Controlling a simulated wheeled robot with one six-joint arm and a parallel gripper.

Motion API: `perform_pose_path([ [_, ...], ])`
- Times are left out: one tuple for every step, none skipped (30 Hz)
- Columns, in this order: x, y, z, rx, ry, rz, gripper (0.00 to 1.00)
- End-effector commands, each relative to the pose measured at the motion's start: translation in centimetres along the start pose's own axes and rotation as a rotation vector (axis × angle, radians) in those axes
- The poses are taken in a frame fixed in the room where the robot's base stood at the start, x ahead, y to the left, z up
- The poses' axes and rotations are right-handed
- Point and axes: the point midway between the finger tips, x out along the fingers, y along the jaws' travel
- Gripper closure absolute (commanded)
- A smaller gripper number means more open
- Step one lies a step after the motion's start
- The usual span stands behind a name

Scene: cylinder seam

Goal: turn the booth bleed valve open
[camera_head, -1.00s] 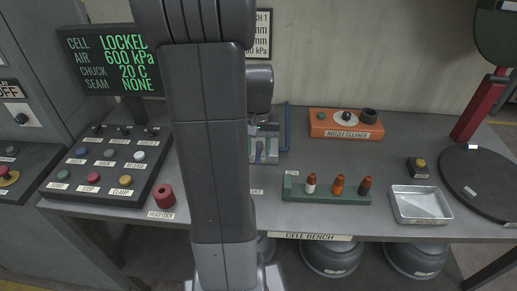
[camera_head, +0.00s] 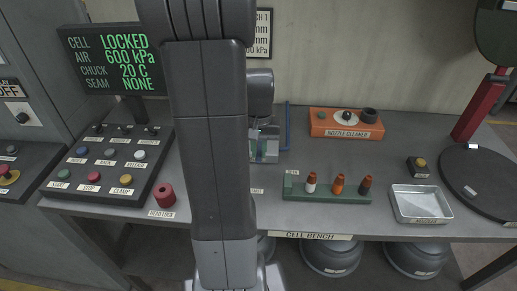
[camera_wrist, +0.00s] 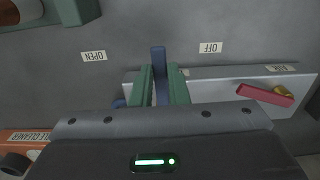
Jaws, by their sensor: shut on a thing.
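The bleed valve's blue lever (camera_wrist: 158,58) shows in the wrist view, its end pointing between the OPEN label (camera_wrist: 93,57) and the OFF label (camera_wrist: 210,48). My gripper (camera_wrist: 159,74) has its two green fingers shut on this lever, one on each side. The lever's pivot is hidden behind the gripper body. In the head view my gripper (camera_head: 265,150) is low over the back of the bench, partly hidden by my own arm.
A red lever (camera_wrist: 265,95) on the grey block lies right of my gripper in the wrist view. The orange nozzle cleaner (camera_head: 346,124) and green nozzle rack (camera_head: 325,190) stand nearby on the cell bench (camera_head: 420,155). The screen (camera_head: 116,58) reads LOCKED, 600 kPa.

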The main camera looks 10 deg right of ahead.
Motion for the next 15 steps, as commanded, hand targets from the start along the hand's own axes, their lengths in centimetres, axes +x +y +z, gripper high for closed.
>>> perform_pose_path([
  [0.0, 0.1, 0.0, -0.01, 0.001, 0.0, 1.0],
  [0.0, 0.2, 0.0, -0.02, 0.001, 0.0, 1.0],
  [0.0, 0.3, 0.0, -0.035, 0.001, 0.0, 1.0],
  [-0.1, 0.4, -0.1, -0.049, 0.001, 0.0, 1.0],
  [-0.1, 0.5, -0.1, -0.064, 0.001, 0.0, 1.0],
  [-0.1, 0.6, -0.1, -0.087, 0.001, 0.0, 1.0],
  [-0.1, 0.7, -0.1, -0.106, 0.001, 0.0, 1.0],
  [-0.1, 0.8, -0.1, -0.127, 0.002, 0.0, 1.0],
  [-0.1, 1.1, -0.1, -0.157, 0.002, 0.0, 1.0],
  [-0.1, 1.2, -0.2, -0.181, 0.002, 0.0, 1.0],
  [-0.1, 1.4, -0.2, -0.206, 0.002, 0.0, 1.0],
  [-0.1, 1.6, -0.3, -0.241, 0.002, 0.0, 1.0],
  [-0.1, 1.8, -0.3, -0.269, 0.002, 0.0, 1.0],
  [-0.1, 1.9, -0.4, -0.297, 0.002, 0.0, 1.0],
  [-0.1, 2.2, -0.4, -0.336, 0.002, 0.001, 1.0],
])
